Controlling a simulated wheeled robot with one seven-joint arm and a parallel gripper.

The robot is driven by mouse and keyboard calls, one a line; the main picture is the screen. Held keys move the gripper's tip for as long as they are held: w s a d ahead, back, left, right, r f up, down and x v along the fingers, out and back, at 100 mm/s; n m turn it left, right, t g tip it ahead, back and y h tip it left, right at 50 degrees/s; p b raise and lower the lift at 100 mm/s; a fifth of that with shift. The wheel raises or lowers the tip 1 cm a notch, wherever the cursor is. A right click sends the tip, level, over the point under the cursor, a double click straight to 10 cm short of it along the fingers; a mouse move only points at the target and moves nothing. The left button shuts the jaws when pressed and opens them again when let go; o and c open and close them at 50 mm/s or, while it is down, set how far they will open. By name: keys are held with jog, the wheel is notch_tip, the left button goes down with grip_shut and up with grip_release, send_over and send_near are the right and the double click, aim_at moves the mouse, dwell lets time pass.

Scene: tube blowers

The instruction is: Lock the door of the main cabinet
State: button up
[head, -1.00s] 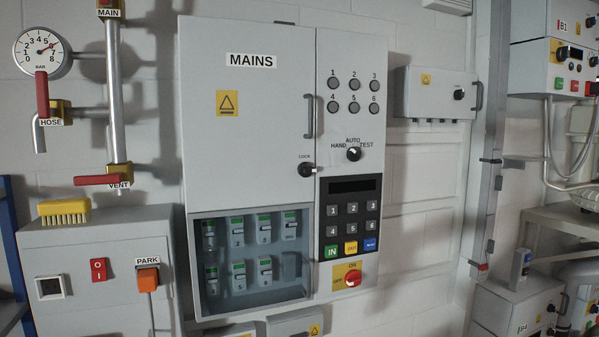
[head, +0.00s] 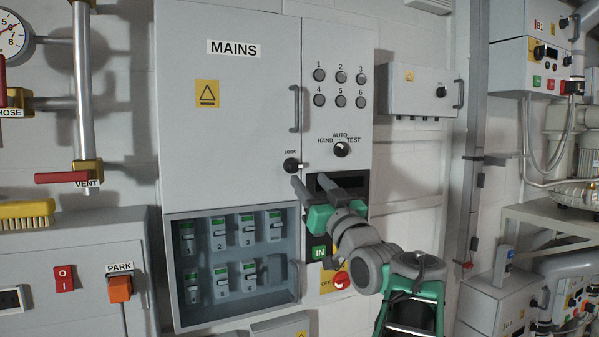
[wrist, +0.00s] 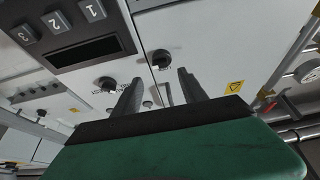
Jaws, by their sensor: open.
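The main cabinet (head: 232,125), labelled MAINS, has its large left door closed flat, with a vertical handle (head: 296,108) at its right edge. The black lock knob (head: 291,165) sits below the handle, its white pointer towards the right in the head view. My gripper (head: 309,180) is open and empty, fingers towards the cabinet, just below and right of the knob in the picture. In the wrist view the knob (wrist: 161,58) appears beyond and between the two fingertips (wrist: 160,78). No contact with the knob is visible.
The HAND/AUTO/TEST selector (head: 341,149) is close on the right. My arm hides much of the keypad; its display (wrist: 88,52) shows in the wrist view. Below the door is an open-fronted recess (head: 168,270) with breakers. A red OFF switch (head: 341,281) sits low right.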

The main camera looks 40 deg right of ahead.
aim_at(297, 166)
jog(key=p+x, duration=0.2)
jog(key=x, duration=0.4)
jog(key=shift+w+d, duration=0.1)
jog(key=shift+w, duration=0.2)
jog(key=shift+c, duration=0.2)
jog(key=c, duration=0.5)
grip_shut()
